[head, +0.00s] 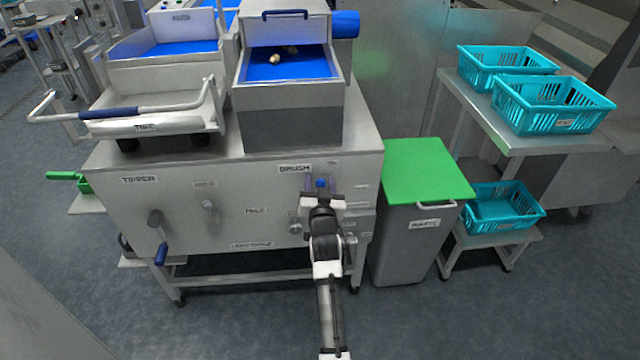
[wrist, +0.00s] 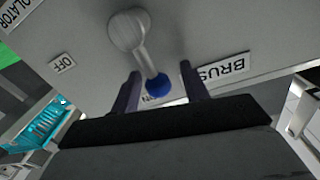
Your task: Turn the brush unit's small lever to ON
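The brush unit's small lever shows in the wrist view as a grey hub and stem (wrist: 127,30) with a blue knob (wrist: 158,85). The knob points towards a small, partly hidden label (wrist: 150,99), apparently ON; the OFF label (wrist: 62,62) is off to the side. In the head view, the blue knob (head: 320,183) is up beside the BRUSH label (head: 295,168). My gripper (head: 321,192) is at the panel there. Its fingers (wrist: 162,85) are open, one each side of the knob, with visible gaps. Contact cannot be told.
The TIPPER side of the machine panel (head: 140,180) has a larger blue-handled lever (head: 160,253). A grey bin with a green lid (head: 425,172) stands close right of my arm. Teal crates (head: 552,118) sit on a table farther right. The floor in front is clear.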

